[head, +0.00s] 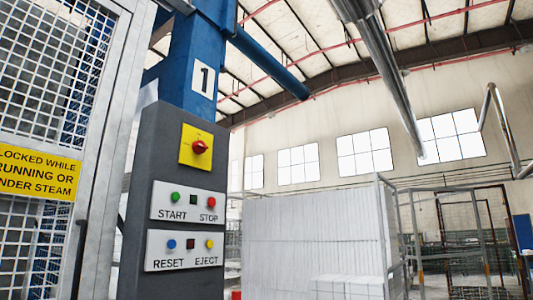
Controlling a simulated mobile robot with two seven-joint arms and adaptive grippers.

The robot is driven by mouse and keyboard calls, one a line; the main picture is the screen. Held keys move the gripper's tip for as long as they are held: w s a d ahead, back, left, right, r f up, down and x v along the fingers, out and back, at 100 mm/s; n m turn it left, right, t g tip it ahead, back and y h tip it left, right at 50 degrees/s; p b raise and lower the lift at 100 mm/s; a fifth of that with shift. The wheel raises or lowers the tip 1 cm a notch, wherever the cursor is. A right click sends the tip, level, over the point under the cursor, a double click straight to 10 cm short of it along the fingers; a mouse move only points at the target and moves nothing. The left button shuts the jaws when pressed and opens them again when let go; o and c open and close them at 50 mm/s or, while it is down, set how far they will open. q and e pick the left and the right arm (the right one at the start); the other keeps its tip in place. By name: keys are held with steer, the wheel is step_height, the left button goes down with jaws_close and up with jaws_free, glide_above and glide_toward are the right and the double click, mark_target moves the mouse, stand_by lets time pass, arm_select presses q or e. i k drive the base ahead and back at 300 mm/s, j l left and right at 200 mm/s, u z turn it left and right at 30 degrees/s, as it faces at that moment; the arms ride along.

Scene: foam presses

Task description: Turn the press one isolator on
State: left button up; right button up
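The press one isolator is a red rotary knob (200,147) on a yellow square plate (190,156), high on a dark grey control column (172,120). The exact angle of the knob is too small to read. A blue post above the column carries a white plate with the number 1 (204,80). Below the isolator are a START/STOP panel (189,202) and a RESET/EJECT panel (184,240). Neither of my grippers shows in the head view.
A mesh guard gate (110,90) with a yellow warning sign (38,172) stands close on the left. White foam blocks (310,235) and a mesh cage (455,240) stand further back on the right. No object shows directly in front of the isolator.

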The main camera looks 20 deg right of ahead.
mark_target(199, 147)
steer(key=z, duration=0.15)
steer(key=i+l+u, duration=0.1)
steer(key=i+l, duration=0.65)
steer(key=l, duration=0.1)
